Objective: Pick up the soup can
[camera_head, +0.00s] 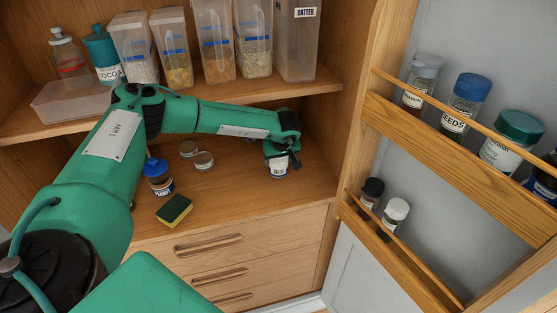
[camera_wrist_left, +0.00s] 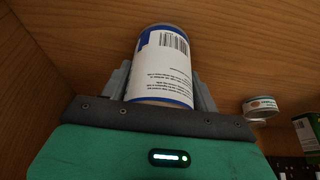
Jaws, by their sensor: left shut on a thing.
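The soup can, with a white label, blue bands and a barcode, shows in the left wrist view (camera_wrist_left: 162,68). It sits between the two grey fingers of my left gripper (camera_wrist_left: 163,85), which is shut on it. In the head view the can (camera_head: 278,170) shows below my left gripper (camera_head: 283,158) on the lower shelf, near the right wall of the cabinet. The gripper hides part of the can there. I cannot tell if its base touches the shelf. My right gripper is not in view.
A blue-lidded peanut jar (camera_head: 157,177), small round tins (camera_head: 203,161) and a sponge (camera_head: 174,209) stand left on the lower shelf (camera_head: 235,188). Clear food containers (camera_head: 215,45) line the upper shelf. The open door's rack (camera_head: 450,150) with several jars is on the right.

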